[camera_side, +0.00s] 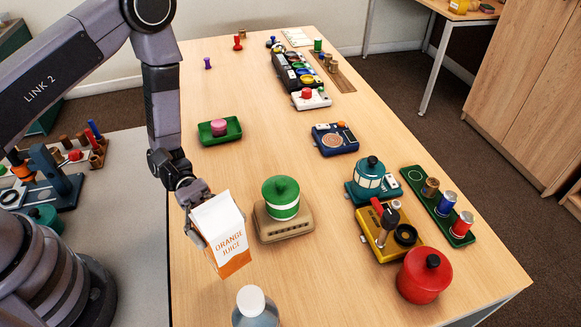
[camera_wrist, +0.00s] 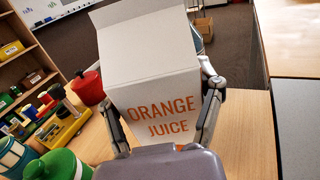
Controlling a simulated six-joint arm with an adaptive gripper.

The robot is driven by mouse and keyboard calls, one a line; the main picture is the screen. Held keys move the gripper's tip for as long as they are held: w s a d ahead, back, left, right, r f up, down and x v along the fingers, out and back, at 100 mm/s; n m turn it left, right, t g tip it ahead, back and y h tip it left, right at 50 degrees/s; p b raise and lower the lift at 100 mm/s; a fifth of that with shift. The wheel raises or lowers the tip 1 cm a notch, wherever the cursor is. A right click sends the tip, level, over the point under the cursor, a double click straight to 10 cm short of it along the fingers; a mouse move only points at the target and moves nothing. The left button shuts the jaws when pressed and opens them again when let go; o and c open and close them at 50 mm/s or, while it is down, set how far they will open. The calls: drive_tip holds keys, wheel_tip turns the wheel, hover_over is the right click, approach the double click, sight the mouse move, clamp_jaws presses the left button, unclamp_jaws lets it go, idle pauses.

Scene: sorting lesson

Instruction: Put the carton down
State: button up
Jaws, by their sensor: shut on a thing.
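The carton (camera_side: 220,233) is a white and orange orange juice carton. My gripper (camera_side: 196,212) is shut on it near the left side of the table, and the carton is a little tilted in the side view. In the wrist view the carton (camera_wrist: 158,75) fills the middle, with a finger of my gripper (camera_wrist: 162,118) on each side of it. The carton's bottom edge is low over the wooden table (camera_side: 200,295); I cannot tell whether it touches.
A green pot (camera_side: 281,197) on a beige base stands just right of the carton. A bottle with a white cap (camera_side: 254,304) stands in front. A red pot (camera_side: 424,275) and a yellow device (camera_side: 383,240) are farther right. A green tray (camera_side: 220,131) lies behind. Bare table lies between the bottle and red pot.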

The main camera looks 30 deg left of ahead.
drive_tip(key=w+d+r+n+t+h, duration=0.1)
drive_tip(key=w+d+n+t, duration=0.15)
drive_tip(key=d, duration=0.85)
drive_tip(key=w+d+r+n+t, duration=0.2)
drive_tip(key=w+d+t, duration=0.2)
drive_tip(key=d, duration=0.8)
wheel_tip(320, 180, down, 10)
drive_tip(key=shift+s, duration=0.1)
drive_tip(key=o, duration=0.8)
drive_tip(key=shift+o, duration=0.2)
